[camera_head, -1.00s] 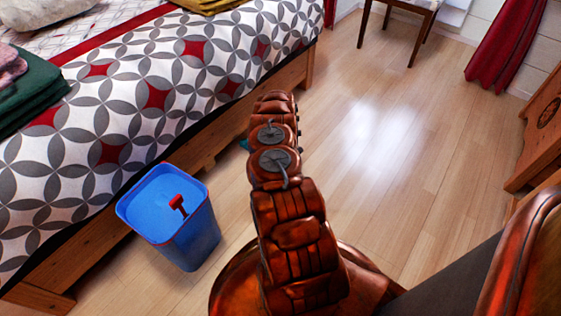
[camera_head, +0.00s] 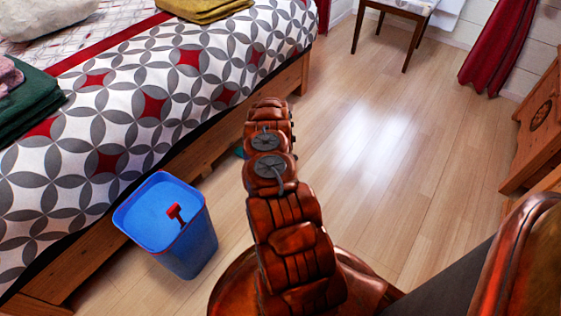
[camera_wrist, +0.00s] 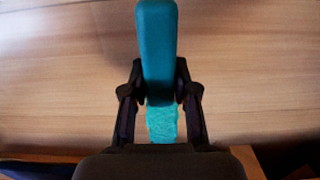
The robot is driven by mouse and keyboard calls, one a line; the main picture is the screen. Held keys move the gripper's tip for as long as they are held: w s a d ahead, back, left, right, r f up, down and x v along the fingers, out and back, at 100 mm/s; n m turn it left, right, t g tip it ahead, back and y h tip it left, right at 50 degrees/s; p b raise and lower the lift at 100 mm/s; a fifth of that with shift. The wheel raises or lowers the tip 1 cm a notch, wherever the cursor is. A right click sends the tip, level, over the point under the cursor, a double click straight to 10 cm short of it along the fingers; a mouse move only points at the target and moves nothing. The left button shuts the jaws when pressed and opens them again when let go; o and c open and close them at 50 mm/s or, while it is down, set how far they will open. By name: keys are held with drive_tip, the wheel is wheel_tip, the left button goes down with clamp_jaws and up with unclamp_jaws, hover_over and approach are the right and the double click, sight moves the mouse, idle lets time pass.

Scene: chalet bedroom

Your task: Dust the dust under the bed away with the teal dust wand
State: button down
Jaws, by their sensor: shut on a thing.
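The teal dust wand (camera_wrist: 157,45) is held between the two black fingers of my gripper (camera_wrist: 158,78) in the wrist view. Its smooth handle points to the top of that picture, and its fluffy teal part (camera_wrist: 162,124) shows below, between the fingers. In the head view only a small teal bit (camera_head: 240,152) shows left of my arm, near the bed's lower edge. My gripper is hidden there behind the arm. The bed (camera_head: 150,90) has a patterned cover and a wooden side rail. No dust shows in either view, and the floor under the bed is mostly hidden.
A blue bin (camera_head: 188,245) with a red-handled item in it stands against the bed, left of my arm. A chair (camera_head: 395,18) stands at the back and a wooden cabinet (camera_head: 535,130) at the right. The floor (camera_head: 370,150) between is clear.

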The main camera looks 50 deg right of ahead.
drive_tip(key=shift+s+a+p, duration=0.15)
drive_tip(key=shift+a+p, duration=0.95)
drive_tip(key=shift+a, duration=1.35)
drive_tip(key=shift+a+p, duration=0.5)
drive_tip(key=shift+a, duration=0.35)
drive_tip(key=shift+s+a+p, duration=0.1)
drive_tip(key=shift+a+p, duration=0.8)
drive_tip(key=shift+a, duration=1.35)
drive_tip(key=shift+a+f+p, duration=0.2)
drive_tip(key=shift+a+p, duration=0.1)
drive_tip(key=shift+a, duration=0.75)
drive_tip(key=shift+r, duration=0.35)
drive_tip(key=shift+s, duration=0.15)
